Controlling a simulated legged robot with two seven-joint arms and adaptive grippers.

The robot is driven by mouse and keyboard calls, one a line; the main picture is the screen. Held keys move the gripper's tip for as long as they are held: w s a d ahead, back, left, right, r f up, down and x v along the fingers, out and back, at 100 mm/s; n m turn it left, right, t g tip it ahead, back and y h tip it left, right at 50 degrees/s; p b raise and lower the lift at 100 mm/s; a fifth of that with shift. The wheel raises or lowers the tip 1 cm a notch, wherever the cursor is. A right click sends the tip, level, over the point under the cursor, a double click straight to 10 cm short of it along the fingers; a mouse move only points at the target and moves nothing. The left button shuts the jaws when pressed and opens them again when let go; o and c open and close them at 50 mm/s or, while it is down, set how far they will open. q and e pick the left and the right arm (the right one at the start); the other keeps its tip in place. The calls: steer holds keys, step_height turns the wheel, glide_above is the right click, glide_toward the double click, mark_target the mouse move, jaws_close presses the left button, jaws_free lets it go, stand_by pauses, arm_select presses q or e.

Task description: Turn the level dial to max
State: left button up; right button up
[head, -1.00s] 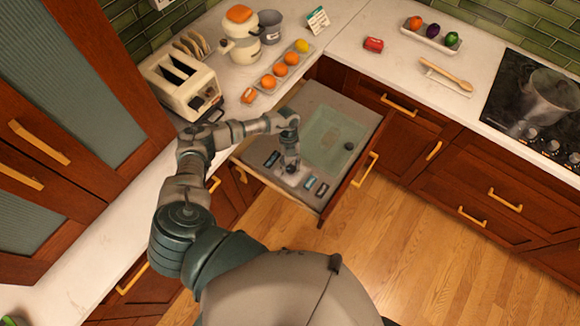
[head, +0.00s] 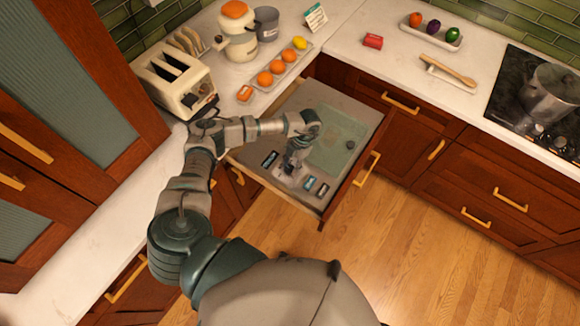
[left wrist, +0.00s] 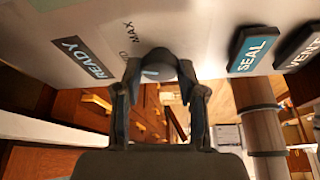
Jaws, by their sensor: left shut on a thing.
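The level dial (left wrist: 160,62) is a dark round knob on the grey panel of the pulled-out drawer (head: 346,105). In the left wrist view it sits between the two fingers of my left gripper (left wrist: 160,78), which is shut on it. A pale mark shows on the dial's lower left. The printed word MAX (left wrist: 129,31) is up and left of the dial; another label beside it is partly hidden. In the head view my left gripper (head: 289,174) reaches down to the panel and hides the dial. My right gripper is not in view.
A READY strip (left wrist: 82,58) lies left of the dial; SEAL (left wrist: 252,50) and VENT (left wrist: 299,48) buttons lie right of it. A toaster (head: 176,82) and a tray of fruit (head: 262,84) stand on the counter behind my arm. A pot (head: 548,92) stands on the hob.

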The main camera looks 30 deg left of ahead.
arm_select(q)
steer(key=m+b, duration=0.1)
steer(key=m, duration=0.1)
steer(key=m+y, duration=0.1)
steer(key=m, duration=0.1)
steer(key=shift+w+d+m+t+y+b, duration=0.1)
steer(key=shift+d+m+t+y+b, duration=0.1)
steer(key=shift+m+t+y+b, duration=0.15)
steer(key=shift+d+m+t+y+b, duration=0.1)
steer(key=shift+m+t+y+b, duration=0.4)
steer(key=shift+m, duration=1.35)
steer(key=o, duration=1.1)
